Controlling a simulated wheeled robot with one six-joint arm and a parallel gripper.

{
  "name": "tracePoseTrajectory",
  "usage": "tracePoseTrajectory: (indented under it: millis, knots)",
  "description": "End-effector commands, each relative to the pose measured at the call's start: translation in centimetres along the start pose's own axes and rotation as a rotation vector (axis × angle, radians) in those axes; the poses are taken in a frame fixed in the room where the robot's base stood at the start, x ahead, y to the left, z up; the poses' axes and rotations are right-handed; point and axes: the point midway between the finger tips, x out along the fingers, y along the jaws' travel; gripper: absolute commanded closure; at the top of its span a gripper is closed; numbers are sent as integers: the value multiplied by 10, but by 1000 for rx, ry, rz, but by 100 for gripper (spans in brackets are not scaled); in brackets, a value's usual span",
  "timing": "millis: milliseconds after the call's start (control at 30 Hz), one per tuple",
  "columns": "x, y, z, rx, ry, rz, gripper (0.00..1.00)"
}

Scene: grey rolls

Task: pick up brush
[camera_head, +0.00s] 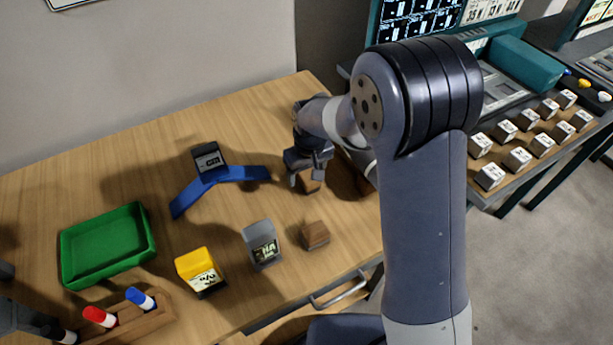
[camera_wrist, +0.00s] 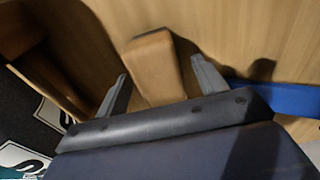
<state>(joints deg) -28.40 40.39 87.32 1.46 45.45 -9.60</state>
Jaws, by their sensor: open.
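A tan, wooden-looking block (camera_wrist: 153,62) stands between the two fingers of my gripper (camera_wrist: 158,68) in the wrist view. It may be the brush, but no bristles show. My gripper is open, with a finger on each side and gaps visible beside the block. In the head view my gripper (camera_head: 306,180) points down at the table's right part, and a little of the brown block (camera_head: 310,186) shows below it. Its lower part is hidden by the gripper body in the wrist view.
On the wooden table (camera_head: 130,160) are a blue angled piece (camera_head: 235,174), green tray (camera_head: 105,245), yellow block (camera_head: 197,265), grey block (camera_head: 261,240), small brown block (camera_head: 315,235) and marker holder (camera_head: 130,322). A console with several white keys (camera_head: 517,158) stands right.

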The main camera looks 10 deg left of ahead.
Motion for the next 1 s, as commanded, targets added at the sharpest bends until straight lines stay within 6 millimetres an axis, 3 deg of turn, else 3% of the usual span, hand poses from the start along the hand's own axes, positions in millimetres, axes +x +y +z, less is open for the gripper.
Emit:
tracePoseTrajectory:
  millis: [433,1000]
  knots:
    - [3,0,0,0,0,0,34]
    - [3,0,0,0,0,0,80]
